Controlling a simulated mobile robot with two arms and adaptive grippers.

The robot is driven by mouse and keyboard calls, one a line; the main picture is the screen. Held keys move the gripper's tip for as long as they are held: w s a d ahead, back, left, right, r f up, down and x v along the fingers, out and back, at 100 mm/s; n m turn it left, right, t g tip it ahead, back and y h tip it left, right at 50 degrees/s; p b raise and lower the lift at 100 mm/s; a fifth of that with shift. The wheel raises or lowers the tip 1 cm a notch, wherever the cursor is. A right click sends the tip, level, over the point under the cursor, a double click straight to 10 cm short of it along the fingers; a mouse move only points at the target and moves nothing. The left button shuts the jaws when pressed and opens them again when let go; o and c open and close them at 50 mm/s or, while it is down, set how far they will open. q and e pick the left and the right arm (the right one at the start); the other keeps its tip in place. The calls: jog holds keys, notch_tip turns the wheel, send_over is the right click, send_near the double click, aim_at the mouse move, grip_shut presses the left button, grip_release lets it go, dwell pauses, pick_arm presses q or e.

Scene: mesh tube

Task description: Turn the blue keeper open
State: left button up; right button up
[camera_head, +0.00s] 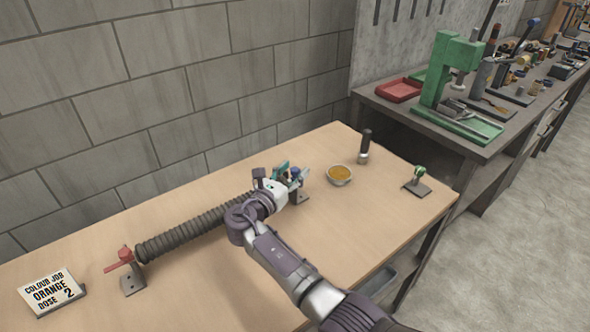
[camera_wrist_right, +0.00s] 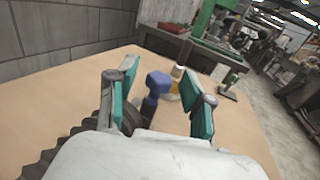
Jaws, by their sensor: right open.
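The blue keeper (camera_wrist_right: 158,82) is a blue knob on a dark stem, between the two teal fingers in the right wrist view. In the head view it shows as a small blue spot (camera_head: 295,171), partly hidden by my gripper. My right gripper (camera_head: 291,175) is open around the keeper, one finger on each side; contact cannot be told. The dark ribbed tube (camera_head: 195,228) runs from beneath my right gripper to a red-handled stand (camera_head: 124,262) at the left. My left gripper is not in view.
A bowl of orange material (camera_head: 340,175), a dark-handled tool (camera_head: 365,147) and a green-topped stand (camera_head: 418,181) stand to the right. A sign card (camera_head: 54,292) reads orange, dose 2. The wooden table (camera_head: 220,285) is clear in front of the tube.

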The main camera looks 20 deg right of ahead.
jog(key=v, duration=0.6)
jog(key=shift+a, duration=0.15)
jog(key=shift+s, duration=0.1)
